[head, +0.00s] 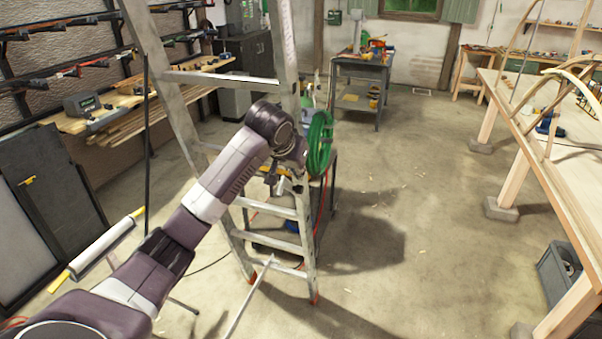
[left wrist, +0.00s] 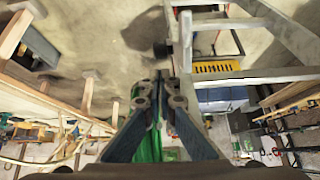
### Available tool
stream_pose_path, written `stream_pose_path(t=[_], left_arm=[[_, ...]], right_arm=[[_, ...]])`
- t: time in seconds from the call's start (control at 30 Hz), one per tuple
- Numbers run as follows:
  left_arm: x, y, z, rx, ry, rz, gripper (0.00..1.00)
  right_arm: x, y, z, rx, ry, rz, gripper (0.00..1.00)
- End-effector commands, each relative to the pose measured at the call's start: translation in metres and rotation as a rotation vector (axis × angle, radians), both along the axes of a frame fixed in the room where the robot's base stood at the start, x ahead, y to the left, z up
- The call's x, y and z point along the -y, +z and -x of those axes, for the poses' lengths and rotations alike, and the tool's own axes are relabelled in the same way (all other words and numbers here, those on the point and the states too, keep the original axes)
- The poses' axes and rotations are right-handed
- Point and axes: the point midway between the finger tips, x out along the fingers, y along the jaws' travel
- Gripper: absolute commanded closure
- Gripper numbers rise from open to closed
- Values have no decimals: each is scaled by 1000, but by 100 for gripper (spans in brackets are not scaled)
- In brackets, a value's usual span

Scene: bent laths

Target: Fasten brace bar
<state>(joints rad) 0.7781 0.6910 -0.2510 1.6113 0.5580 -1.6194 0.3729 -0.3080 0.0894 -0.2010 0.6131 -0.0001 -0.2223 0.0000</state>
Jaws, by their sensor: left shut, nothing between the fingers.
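A metal stepladder (head: 180,95) stands upright on the floor in front of me. A thin pale bar (head: 250,295), possibly the brace bar, slants near the ladder's lowest steps; I cannot tell whether its upper end is attached to anything. In the left wrist view my left gripper (left wrist: 166,76) is shut and empty, with ladder rails and steps (left wrist: 218,24) to the upper right. My right gripper is not in view.
A long wooden bench (head: 560,170) with bent laths (head: 575,70) stands on the right. A tool cart (head: 360,85) is at the back. Shelves with clamps line the left wall. A grey crate (head: 556,275) sits under the bench. The middle floor is clear.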

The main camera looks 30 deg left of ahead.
Motion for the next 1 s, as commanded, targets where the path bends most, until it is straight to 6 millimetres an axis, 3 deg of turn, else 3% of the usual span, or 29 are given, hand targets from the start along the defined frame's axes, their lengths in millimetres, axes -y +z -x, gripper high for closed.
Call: stream_pose_path(t=[0.1, 0.2, 0.77, 1.0], left_arm=[[-2, -13, -11, -3, -1, 1, 100], [-4, -23, -18, -2, 1, 1, 100], [-6, -33, -23, 5, -1, -2, 100], [-16, -44, -20, 73, 1, -19, 100]], right_arm=[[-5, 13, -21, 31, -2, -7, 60], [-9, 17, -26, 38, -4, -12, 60], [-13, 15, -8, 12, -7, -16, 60], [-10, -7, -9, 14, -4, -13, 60]])
